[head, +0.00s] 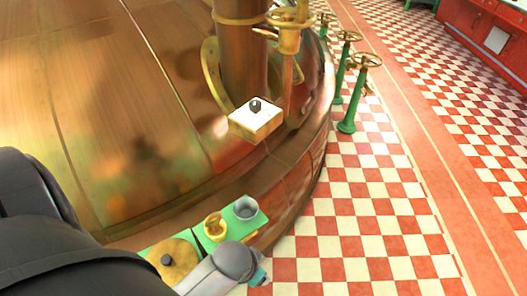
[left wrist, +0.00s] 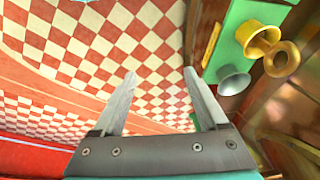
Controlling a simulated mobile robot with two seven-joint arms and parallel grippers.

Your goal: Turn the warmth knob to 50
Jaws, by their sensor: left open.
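A small box with a white top and brass sides (head: 256,125) is mounted on the copper kettle, with a dark knob (head: 255,105) on its top. No scale or number is readable, so I cannot tell the setting or whether this is the warmth knob. My left gripper (left wrist: 160,75) is open and empty in the left wrist view, with its fingers over the checkered floor. In the head view my left arm's wrist is low in the picture, below and apart from the box; its fingers are hidden there. My right gripper is not in view.
A green shelf (head: 226,230) beside the kettle (head: 120,110) holds a brass cup (head: 214,226) and a grey cup (head: 245,207). A round brass piece with a dark knob (head: 167,261) is close to my left arm.

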